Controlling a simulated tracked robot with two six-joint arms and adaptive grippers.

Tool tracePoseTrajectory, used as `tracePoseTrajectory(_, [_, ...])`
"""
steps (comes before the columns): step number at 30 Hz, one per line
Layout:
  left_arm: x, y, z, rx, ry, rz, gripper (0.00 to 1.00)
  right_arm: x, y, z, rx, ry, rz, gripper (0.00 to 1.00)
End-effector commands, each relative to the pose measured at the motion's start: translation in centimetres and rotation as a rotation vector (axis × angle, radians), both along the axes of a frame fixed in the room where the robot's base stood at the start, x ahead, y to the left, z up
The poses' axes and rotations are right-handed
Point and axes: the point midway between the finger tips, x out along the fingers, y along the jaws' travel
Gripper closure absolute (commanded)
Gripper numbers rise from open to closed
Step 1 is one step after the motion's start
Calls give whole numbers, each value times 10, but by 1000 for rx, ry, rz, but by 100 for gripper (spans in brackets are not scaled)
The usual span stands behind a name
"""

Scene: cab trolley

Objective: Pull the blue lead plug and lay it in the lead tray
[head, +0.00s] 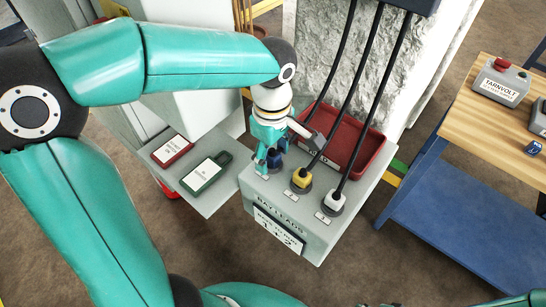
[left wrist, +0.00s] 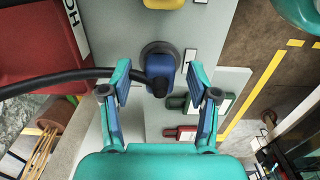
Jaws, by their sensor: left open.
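The blue lead plug (left wrist: 160,70) sits in a round dark socket on the grey bay-leads panel, with its black cable running left in the left wrist view. In the head view the blue plug (head: 275,159) is partly hidden by my left gripper (head: 268,164). In the left wrist view my left gripper (left wrist: 160,68) is open, with one finger on each side of the plug and gaps visible between. The red lead tray (head: 371,146) lies behind the sockets; its inside is partly hidden by cables. My right gripper is not in view.
A yellow plug (head: 301,178) and a white plug (head: 334,201) sit in neighbouring sockets. Black cables rise over the tray. A red tag (head: 172,150) and a green tag (head: 207,173) lie on the left shelf. A wooden-topped bench (head: 465,120) stands at right.

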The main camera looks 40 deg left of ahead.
Motion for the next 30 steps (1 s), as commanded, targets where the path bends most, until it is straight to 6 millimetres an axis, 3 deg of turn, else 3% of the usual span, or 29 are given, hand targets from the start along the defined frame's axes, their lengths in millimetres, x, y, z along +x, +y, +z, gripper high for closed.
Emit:
tracePoseTrajectory(6, [0, 0, 0, 0, 0, 0, 41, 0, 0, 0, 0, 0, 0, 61])
tracePoseTrajectory(17, [0, 0, 0, 0, 0, 1, 100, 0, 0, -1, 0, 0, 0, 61])
tracePoseTrajectory(30, [0, 1, 6, 0, -1, 2, 100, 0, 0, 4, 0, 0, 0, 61])
